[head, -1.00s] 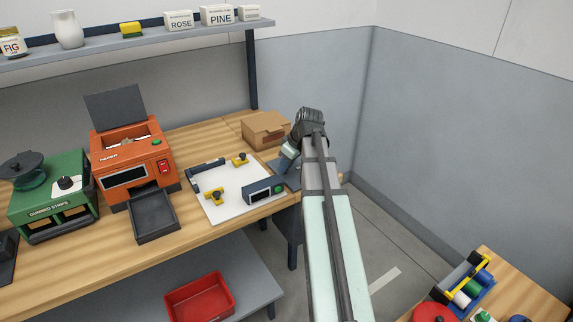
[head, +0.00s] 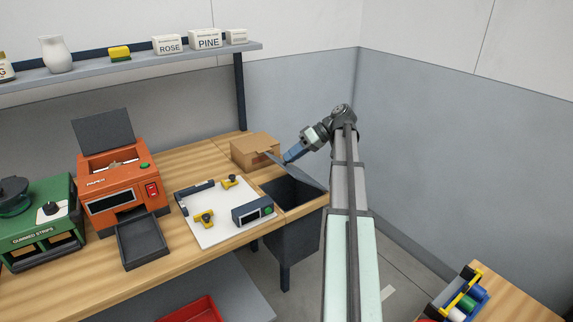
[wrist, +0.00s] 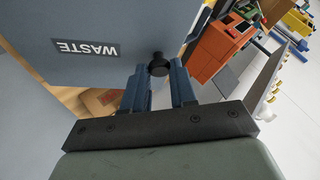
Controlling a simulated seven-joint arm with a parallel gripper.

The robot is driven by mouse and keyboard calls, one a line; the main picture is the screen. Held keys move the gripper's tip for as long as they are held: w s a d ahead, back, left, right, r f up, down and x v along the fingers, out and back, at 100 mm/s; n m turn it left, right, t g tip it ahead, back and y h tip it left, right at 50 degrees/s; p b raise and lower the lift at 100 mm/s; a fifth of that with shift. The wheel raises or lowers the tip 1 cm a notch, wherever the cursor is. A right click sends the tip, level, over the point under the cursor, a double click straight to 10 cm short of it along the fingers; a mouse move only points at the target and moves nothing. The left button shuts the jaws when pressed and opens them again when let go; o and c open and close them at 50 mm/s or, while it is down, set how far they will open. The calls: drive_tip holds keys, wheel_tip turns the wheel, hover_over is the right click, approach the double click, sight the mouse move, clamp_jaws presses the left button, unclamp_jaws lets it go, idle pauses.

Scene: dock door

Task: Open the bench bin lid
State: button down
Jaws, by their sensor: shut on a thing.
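The bench bin (head: 290,237) is a dark box set into the right end of the workbench, and its dark opening shows in the head view. Its grey lid (head: 306,177) is raised and tilted above the opening. In the wrist view the lid (wrist: 130,68) fills the upper left and bears a WASTE label (wrist: 85,48). My gripper (head: 288,158) is at the lid; in the wrist view its blue fingers (wrist: 159,78) are shut on the lid's black knob (wrist: 158,64). The lid's hinge is hidden.
A cardboard box (head: 253,149) stands close behind the lid. A white board (head: 215,228) with yellow clamps lies left of the bin. An orange paper machine (head: 122,172) stands further left. Clear floor lies right of the bin.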

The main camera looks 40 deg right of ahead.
drive_tip(key=shift+d+r+y, duration=0.3)
drive_tip(key=shift+d+y, duration=0.1)
drive_tip(key=shift+d, duration=0.15)
drive_tip(key=shift+d+r+y, duration=0.3)
drive_tip(key=shift+d+y, duration=0.1)
drive_tip(key=shift+d, duration=0.1)
drive_tip(key=c, duration=0.9)
unclamp_jaws()
drive_tip(key=shift+r, duration=0.1)
wheel_tip(320, 180, up, 10)
hover_over(298, 172)
drive_tip(key=shift+c, duration=0.4)
